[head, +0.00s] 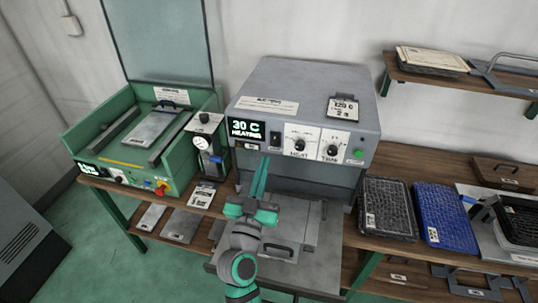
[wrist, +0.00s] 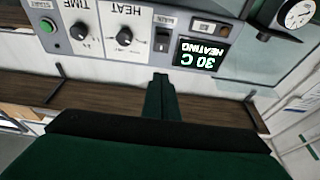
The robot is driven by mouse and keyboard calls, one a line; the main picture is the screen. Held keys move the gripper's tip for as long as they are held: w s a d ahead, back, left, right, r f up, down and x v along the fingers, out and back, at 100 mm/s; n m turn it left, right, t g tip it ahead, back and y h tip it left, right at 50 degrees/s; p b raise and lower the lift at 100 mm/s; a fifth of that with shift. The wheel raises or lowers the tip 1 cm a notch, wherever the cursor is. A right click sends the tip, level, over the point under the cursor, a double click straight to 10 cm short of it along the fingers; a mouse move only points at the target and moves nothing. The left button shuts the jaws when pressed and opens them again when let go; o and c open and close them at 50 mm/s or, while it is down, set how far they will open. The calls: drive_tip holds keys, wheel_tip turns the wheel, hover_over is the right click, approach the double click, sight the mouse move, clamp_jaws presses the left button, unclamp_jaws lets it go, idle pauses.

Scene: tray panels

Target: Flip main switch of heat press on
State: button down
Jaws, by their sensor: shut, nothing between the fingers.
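The heat press (head: 310,95) is a grey machine on the bench. Its display (head: 247,129) is lit and reads "30 C HEATING"; it shows upside down in the wrist view (wrist: 197,54). The main switch (head: 275,140) is a small dark rocker right of the display; in the wrist view the switch (wrist: 163,40) sits between the display and the HEAT knob (wrist: 124,37). My gripper (head: 262,162) is shut and empty, its fingertips just below the front panel near the switch. In the wrist view my gripper (wrist: 160,78) points at the switch, apart from it.
The TIME knob (head: 332,150) and green button (head: 358,154) are right of the switch. A green machine (head: 145,135) and a round gauge (head: 201,143) stand left. A black tray (head: 388,205) and a blue tray (head: 442,213) lie right. The press's lower plate (head: 318,262) is below my gripper.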

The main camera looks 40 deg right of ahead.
drive_tip(key=s+a, duration=0.1)
drive_tip(key=a, duration=0.1)
drive_tip(key=s+a, duration=0.1)
drive_tip(key=s, duration=0.1)
drive_tip(key=shift+a, duration=0.4)
